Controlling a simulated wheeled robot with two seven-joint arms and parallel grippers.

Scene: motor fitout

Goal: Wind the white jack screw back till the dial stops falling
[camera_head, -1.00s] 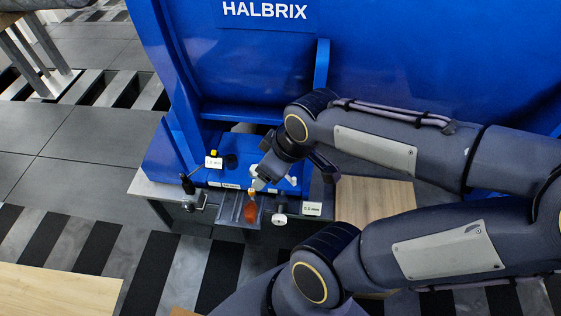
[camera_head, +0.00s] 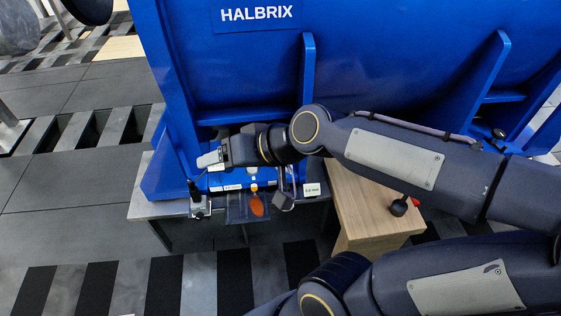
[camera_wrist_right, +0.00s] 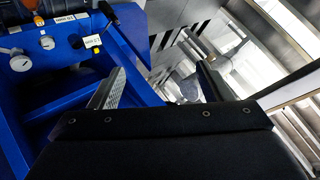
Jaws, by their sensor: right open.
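My right gripper (camera_head: 208,160) reaches left across the blue machine's foot, its pale fingers over the left end near a black-handled metal fitting (camera_head: 200,206). In the right wrist view its fingers (camera_wrist_right: 158,86) are apart with nothing visible between them. A small white part (camera_head: 253,171) with a yellow end stands right of the gripper; I cannot tell whether it is the jack screw. The right wrist view shows a white round dial-like face (camera_wrist_right: 20,63) and a smaller white round part (camera_wrist_right: 47,43); the reading is too small to tell. My left gripper is out of view.
The large blue HALBRIX machine (camera_head: 400,55) fills the back. A dark tray (camera_head: 236,210) holds an orange item (camera_head: 257,205). A white label (camera_head: 312,189) is to its right. A wooden-topped block (camera_head: 350,205) stands further right. Floor at lower left is clear.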

